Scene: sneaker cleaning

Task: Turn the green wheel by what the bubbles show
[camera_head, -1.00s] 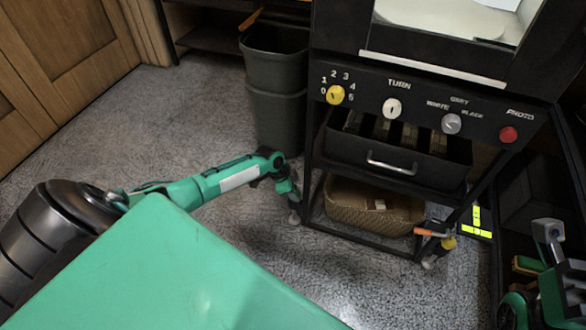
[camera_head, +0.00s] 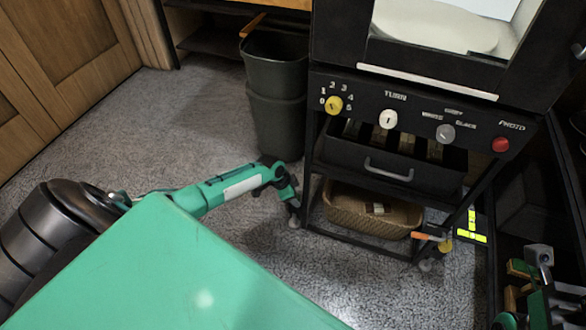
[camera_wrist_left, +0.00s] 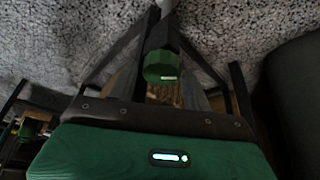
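The green wheel (camera_wrist_left: 160,66) shows in the left wrist view as a ribbed green cylinder under a dark post. My left gripper reaches down by the cart's left front leg in the head view (camera_head: 291,196); in the wrist view its dark fingers run up either side of the wheel. I cannot tell whether they touch it.
The black cart (camera_head: 330,222) has a panel with knobs, a drawer and a wicker basket (camera_head: 350,208). A dark bin (camera_head: 275,105) stands left. Grey floor is open at left.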

